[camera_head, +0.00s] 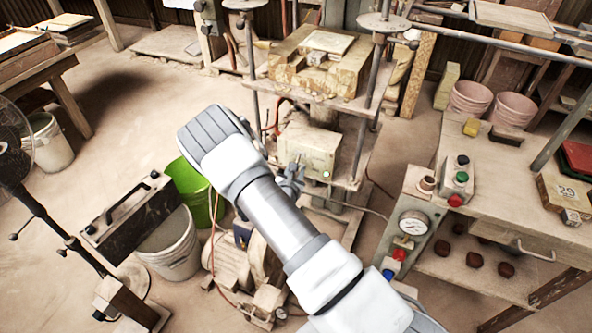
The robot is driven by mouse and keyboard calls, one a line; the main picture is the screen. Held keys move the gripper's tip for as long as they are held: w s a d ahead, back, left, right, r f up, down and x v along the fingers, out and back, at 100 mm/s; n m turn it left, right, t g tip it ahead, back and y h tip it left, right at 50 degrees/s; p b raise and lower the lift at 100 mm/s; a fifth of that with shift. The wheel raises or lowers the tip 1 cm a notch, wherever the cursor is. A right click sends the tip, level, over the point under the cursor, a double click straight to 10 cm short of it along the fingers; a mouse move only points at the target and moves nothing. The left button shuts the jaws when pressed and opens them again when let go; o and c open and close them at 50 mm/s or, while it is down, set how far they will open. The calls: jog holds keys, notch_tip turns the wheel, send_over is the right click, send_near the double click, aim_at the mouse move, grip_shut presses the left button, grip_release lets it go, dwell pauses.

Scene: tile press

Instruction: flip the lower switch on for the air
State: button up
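A pale control box (308,150) is mounted on the press frame under the press table, near the middle of the view. My gripper (292,178) shows as a small grey shape just beyond my arm, close to the box's lower left edge. Whether it touches the box cannot be told. Its finger opening is too small and partly hidden to read.
A gauge panel (412,224) with red and blue knobs stands right of my arm. A button box (457,181) sits on the right bench (490,205). A green bucket (197,190) and white bucket (172,248) stand left. Open floor lies at upper left.

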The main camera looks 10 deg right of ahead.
jog(key=v, duration=1.7)
jog(key=shift+s, duration=0.2)
